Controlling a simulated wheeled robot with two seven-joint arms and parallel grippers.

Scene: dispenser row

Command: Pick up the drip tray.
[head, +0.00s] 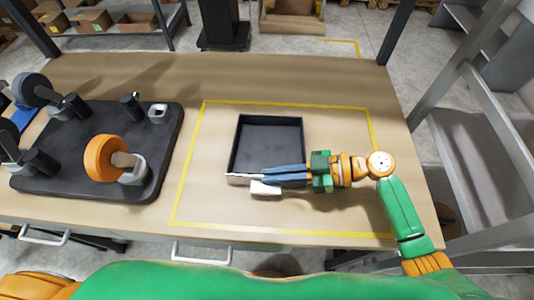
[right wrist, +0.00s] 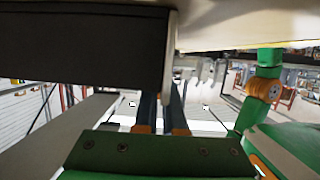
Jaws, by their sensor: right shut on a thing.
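The drip tray (head: 265,145) is a black, square, shallow tray inside the yellow outline on the table in the head view. Its dark wall (right wrist: 85,45) fills the upper left of the right wrist view. My right gripper (head: 256,181) reaches in from the right with its blue fingers along the tray's near side. It is shut on the tray's near wall, with pale fingertips at that edge. Part of the near wall is hidden by the fingers. I cannot tell whether the tray touches the table. My left gripper is not in view.
A dark base plate (head: 75,175) with grey knobs and an orange roller (head: 103,158) stands left of the yellow outline (head: 185,165). The wooden table (head: 330,80) is clear behind and right of the tray. Grey metal framing (head: 480,95) stands at the right.

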